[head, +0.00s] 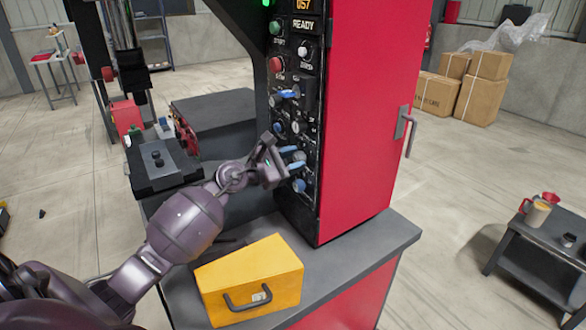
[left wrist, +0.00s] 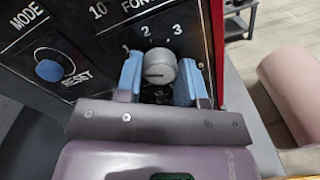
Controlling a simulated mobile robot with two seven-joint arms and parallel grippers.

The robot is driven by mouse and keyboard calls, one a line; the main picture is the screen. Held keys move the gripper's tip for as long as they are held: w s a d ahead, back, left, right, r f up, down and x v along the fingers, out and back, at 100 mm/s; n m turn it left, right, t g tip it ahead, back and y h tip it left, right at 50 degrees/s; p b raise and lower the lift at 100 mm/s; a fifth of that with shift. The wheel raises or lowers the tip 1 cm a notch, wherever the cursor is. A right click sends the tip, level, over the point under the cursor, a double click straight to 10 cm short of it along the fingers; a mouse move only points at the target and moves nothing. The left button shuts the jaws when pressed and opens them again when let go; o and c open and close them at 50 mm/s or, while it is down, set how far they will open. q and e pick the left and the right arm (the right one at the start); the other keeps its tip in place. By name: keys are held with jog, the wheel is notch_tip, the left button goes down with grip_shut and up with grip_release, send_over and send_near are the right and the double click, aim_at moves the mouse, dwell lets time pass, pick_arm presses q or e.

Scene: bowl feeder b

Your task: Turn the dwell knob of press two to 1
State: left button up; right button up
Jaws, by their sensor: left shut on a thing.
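The grey dwell knob (left wrist: 160,68) sits on the dark panel in the left wrist view, with the numbers 1, 2 and 3 printed around it. A pale mark shows on its face, seeming to lie toward the left, but I cannot tell exactly which number it meets. My left gripper (head: 295,157) reaches the lower control panel (head: 309,140) of the press. Its blue fingertips (left wrist: 160,80) stand on the left and right sides of the knob, shut on it. In the head view the knob is mostly hidden by the fingers. My right gripper is not in view.
A blue RESET button (left wrist: 50,68) is left of the knob. More knobs and buttons sit above on the panel. A yellow box (head: 250,278) stands on the grey ledge (head: 375,240) below my left arm. The red cabinet side (head: 360,110) is to the right.

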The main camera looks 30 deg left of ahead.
pick_arm(q)
jog(key=shift+f+m+b, duration=0.25)
jog(key=shift+m+b, duration=0.3)
jog(key=shift+m, duration=0.35)
jog(key=shift+m+b, duration=0.4)
jog(key=shift+m, duration=0.2)
jog(key=shift+r+m+b, duration=0.2)
jog(key=shift+m+b, duration=0.2)
jog(key=shift+m, duration=0.3)
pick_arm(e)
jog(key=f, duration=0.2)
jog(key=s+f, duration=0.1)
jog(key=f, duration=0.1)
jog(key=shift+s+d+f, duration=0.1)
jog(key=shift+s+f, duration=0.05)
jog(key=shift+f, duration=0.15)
pick_arm(q)
jog(key=o, duration=0.9)
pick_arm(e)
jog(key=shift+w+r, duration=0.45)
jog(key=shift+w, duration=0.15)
pick_arm(q)
jog(key=shift+s, duration=0.15)
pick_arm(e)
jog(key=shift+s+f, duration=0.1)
